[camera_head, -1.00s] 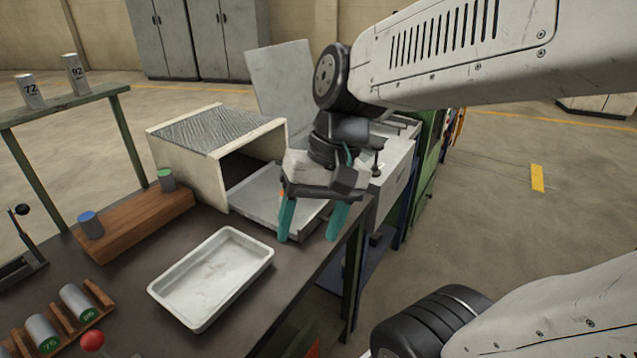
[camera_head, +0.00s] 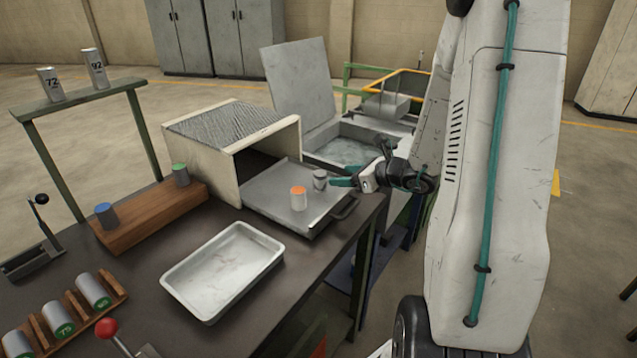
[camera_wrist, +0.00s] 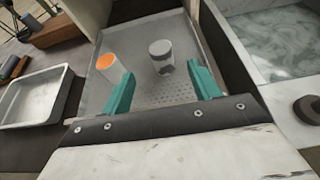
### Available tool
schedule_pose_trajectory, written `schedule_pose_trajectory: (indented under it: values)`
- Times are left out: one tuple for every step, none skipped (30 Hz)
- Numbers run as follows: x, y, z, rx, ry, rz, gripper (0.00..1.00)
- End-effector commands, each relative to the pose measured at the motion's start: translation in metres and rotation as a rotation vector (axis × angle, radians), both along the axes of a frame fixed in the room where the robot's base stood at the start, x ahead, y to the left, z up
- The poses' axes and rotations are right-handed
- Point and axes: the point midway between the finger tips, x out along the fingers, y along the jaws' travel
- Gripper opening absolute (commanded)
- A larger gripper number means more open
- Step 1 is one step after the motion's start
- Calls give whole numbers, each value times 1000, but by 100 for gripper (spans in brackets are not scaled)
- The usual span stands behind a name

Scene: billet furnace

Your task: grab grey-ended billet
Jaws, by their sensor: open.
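The grey-ended billet (camera_head: 320,179) stands upright on the furnace's pulled-out tray (camera_head: 268,195), near its right side. It also shows in the wrist view (camera_wrist: 161,56), just beyond and between my fingertips. My gripper (camera_head: 338,182) is open, with teal fingers, and comes at the billet from the right, low over the tray. In the wrist view my fingertips (camera_wrist: 160,82) are empty between them. An orange-ended billet (camera_head: 298,198) stands upright on the same tray, left of the grey-ended one, and shows beyond my left finger in the wrist view (camera_wrist: 108,67).
The box furnace (camera_head: 235,150) opens behind the tray. A tank of liquid (camera_head: 345,148) with a raised lid stands beyond it. A white pan (camera_head: 224,270) lies empty on the bench. Blue- and green-ended billets stand on a wooden block (camera_head: 150,215).

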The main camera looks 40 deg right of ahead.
Motion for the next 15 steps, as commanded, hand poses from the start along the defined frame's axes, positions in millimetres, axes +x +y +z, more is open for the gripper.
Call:
schedule_pose_trajectory:
  values:
    - [6, 3, -3, 0, 1, 4, 61]
    - [9, 4, -4, -1, 1, 4, 61]
    - [13, 6, -5, -1, 1, 4, 61]
    - [16, 7, -6, -2, 1, 5, 61]
    - [19, 8, -7, -1, 2, 6, 61]
    - [23, 9, -9, -1, 2, 6, 61]
    - [28, 11, -10, -2, 0, 7, 61]
    - [32, 12, -11, -3, 0, 7, 61]
    - [38, 13, -12, -2, 0, 8, 61]
    - [43, 15, -14, -2, 0, 8, 61]
    - [47, 16, -16, -2, 0, 7, 61]
    - [51, 18, -18, -3, 0, 7, 61]
    - [54, 19, -19, -3, 0, 8, 61]
    - [57, 19, -20, -4, 0, 7, 61]
    - [59, 20, -21, -3, 0, 6, 61]
